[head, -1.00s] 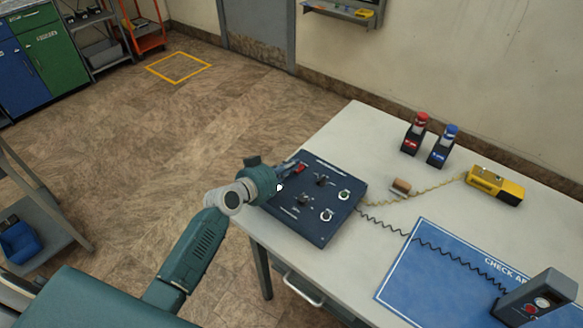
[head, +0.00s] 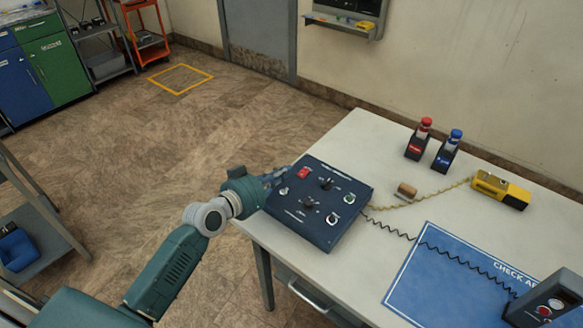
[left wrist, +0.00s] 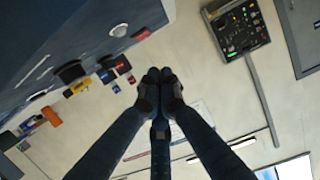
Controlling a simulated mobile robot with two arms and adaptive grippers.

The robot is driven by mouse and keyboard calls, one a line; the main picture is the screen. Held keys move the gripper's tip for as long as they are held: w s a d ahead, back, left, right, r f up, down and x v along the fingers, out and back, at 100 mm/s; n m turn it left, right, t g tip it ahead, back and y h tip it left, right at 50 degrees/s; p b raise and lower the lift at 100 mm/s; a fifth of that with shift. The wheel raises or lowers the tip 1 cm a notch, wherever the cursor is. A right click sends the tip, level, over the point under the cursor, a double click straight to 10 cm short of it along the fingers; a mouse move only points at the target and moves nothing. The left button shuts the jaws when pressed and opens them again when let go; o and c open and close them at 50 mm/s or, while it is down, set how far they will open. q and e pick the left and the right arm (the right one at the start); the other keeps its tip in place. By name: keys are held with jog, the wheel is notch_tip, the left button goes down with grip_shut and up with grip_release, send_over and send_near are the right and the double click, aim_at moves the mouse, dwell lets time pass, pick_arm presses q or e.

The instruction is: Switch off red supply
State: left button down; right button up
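The dark blue control panel (head: 322,232) lies on the near left part of the table. A red switch (head: 303,173) is at its far left corner, with several knobs and green-marked round controls beside it. A red-capped bottle-like unit (head: 418,140) stands behind the panel, beside a blue one (head: 447,150). My left gripper (head: 280,175) is at the panel's left edge, just left of the red switch and apparently apart from it. In the left wrist view its fingertips (left wrist: 159,80) meet with nothing visible between them. My right gripper is not in view.
A yellow device (head: 499,190) with a coiled cord, a small brown block (head: 406,190), a blue mat (head: 450,270) and a dark box with a red button (head: 546,305) are on the white table (head: 360,130).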

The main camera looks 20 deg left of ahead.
pick_arm(q)
jog(key=s, duration=0.1)
jog(key=s+a, duration=0.1)
jog(key=s, duration=0.1)
jog(key=shift+s+a+b, duration=0.1)
jog(key=shift+s+b, duration=0.1)
jog(key=shift+b, duration=0.2)
jog(key=shift+s+a+r, duration=0.2)
jog(key=shift+s+r, duration=0.05)
jog(key=shift+s, duration=0.3)
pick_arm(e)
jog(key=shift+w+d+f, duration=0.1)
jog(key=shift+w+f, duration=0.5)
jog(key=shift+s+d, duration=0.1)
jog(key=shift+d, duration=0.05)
